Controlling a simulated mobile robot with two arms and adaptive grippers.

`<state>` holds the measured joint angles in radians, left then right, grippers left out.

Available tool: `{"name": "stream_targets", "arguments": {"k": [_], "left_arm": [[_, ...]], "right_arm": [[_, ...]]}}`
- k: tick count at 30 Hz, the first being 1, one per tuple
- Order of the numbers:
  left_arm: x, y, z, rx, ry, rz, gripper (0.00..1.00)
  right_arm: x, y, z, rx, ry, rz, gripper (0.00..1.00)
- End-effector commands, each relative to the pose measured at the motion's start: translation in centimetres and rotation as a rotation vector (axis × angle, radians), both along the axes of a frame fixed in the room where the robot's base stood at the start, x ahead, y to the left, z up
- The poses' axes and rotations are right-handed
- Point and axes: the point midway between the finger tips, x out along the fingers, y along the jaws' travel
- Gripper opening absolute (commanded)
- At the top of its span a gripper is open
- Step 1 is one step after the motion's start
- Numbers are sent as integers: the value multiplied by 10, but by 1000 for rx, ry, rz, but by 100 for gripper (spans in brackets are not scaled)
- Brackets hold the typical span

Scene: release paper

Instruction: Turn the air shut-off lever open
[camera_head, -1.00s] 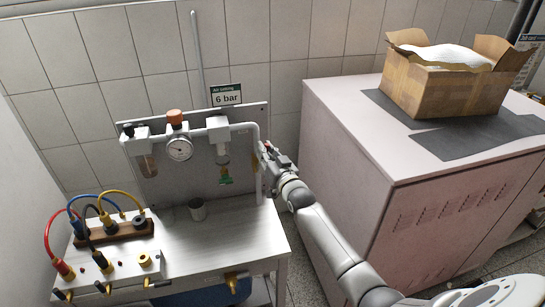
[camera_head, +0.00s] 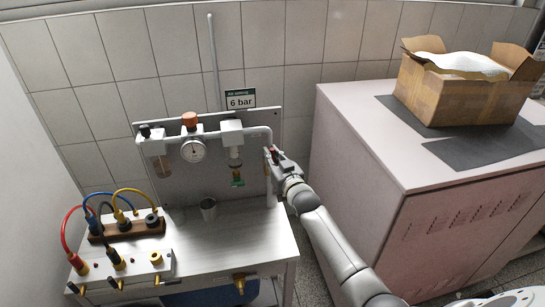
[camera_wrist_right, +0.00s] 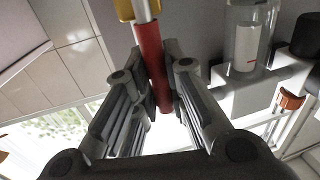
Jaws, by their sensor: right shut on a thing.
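The air shut-off lever has a red handle (camera_wrist_right: 152,62), seen in the right wrist view with a yellow fitting (camera_wrist_right: 125,8) at its upper end. My right gripper (camera_wrist_right: 155,78) is shut on this red handle, one finger on each side. In the head view my right gripper (camera_head: 274,158) is at the right end of the air panel (camera_head: 205,176), beside the vertical end of the white pipe (camera_head: 268,180). Only a bit of red shows there; the gripper hides most of the lever. My left gripper is not in view.
The panel carries a pressure gauge (camera_head: 194,150) and a "6 bar" sign (camera_head: 240,100). A pale cabinet (camera_head: 350,140) with a cardboard box (camera_head: 470,95) stands close right of my arm.

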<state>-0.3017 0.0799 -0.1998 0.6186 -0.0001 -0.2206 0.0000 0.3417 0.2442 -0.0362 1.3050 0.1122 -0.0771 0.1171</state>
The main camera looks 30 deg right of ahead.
Motion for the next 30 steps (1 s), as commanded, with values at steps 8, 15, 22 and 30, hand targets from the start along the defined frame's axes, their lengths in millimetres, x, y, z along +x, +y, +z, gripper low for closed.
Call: {"name": "stream_targets", "arguments": {"k": [8,15,22,30], "left_arm": [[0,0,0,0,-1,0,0],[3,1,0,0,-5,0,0],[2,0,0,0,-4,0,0],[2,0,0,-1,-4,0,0]], "right_arm": [[0,0,-2,-5,4,1,35],[-1,0,-1,-3,2,0,35],[-18,1,-2,-2,4,1,35],[-60,3,-2,-3,4,1,35]]}}
